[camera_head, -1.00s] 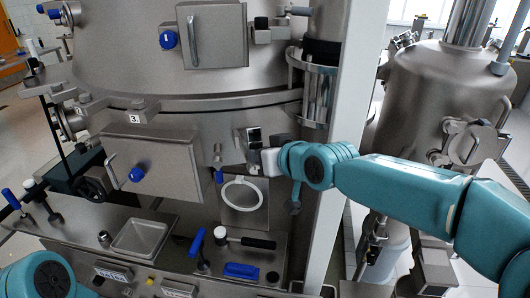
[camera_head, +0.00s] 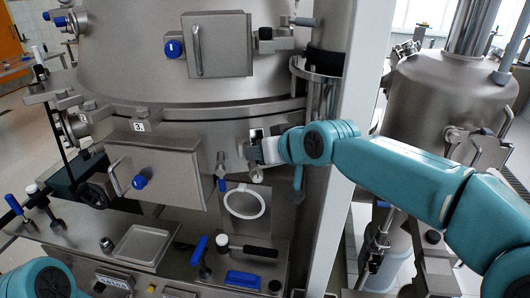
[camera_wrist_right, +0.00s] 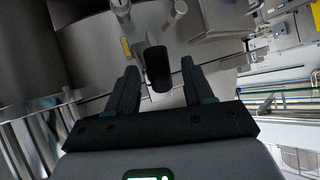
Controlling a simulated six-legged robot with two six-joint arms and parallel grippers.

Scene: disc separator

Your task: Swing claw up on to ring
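The claw is a metal clamp (camera_head: 250,154) at the right front of the vessel's lower body. It is small and partly hidden behind my right gripper (camera_head: 266,151). The metal ring (camera_head: 205,107) runs around the vessel above it. In the right wrist view, my right gripper (camera_wrist_right: 159,85) has its two dark fingers spread apart. A black rounded handle (camera_wrist_right: 158,68) shows between them, with space visible on both sides; I cannot tell whether it touches either finger. Metal clamp parts lie beyond it. My left gripper is out of frame; only my teal left arm shows at lower left.
A hinged box with a blue knob (camera_head: 160,171) juts out left of the clamp. A round white hoop (camera_head: 245,202) and blue-handled levers (camera_head: 199,249) sit below. A pale vertical post (camera_head: 345,130) stands close to my right arm.

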